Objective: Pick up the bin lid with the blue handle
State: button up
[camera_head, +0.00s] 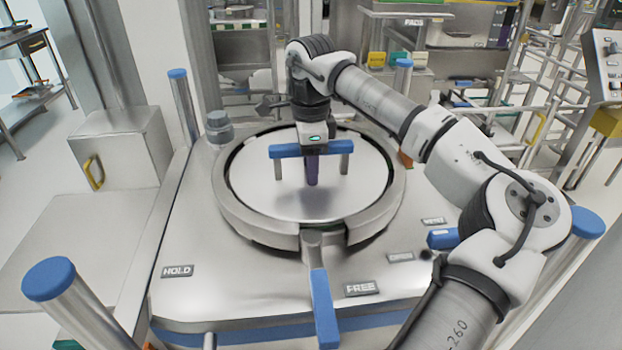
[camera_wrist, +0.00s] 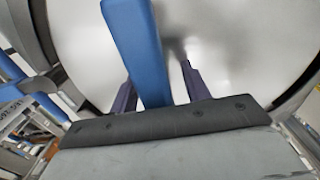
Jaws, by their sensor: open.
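The bin lid (camera_head: 255,185) is a round, shiny silver disc seated inside a raised metal ring. Its blue handle (camera_head: 285,151) is a bar on two legs standing up from the lid. My gripper (camera_head: 312,182) points down at the handle, its purple fingers reaching below the bar's level. In the wrist view the blue handle (camera_wrist: 140,40) runs between the two spread fingers of my gripper (camera_wrist: 157,72). A gap shows beside the right finger. I cannot tell whether the left finger touches the handle.
A second blue-handled lever (camera_head: 322,305) sticks out at the ring's front, near the FREE label (camera_head: 360,288) and HOLD label (camera_head: 177,271). Blue-capped posts (camera_head: 50,280) stand at the machine's corners. A grey knob (camera_head: 219,128) sits left behind the ring.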

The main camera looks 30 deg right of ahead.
grip_shut()
dwell(1.3)
jog(key=shift+r, duration=0.15)
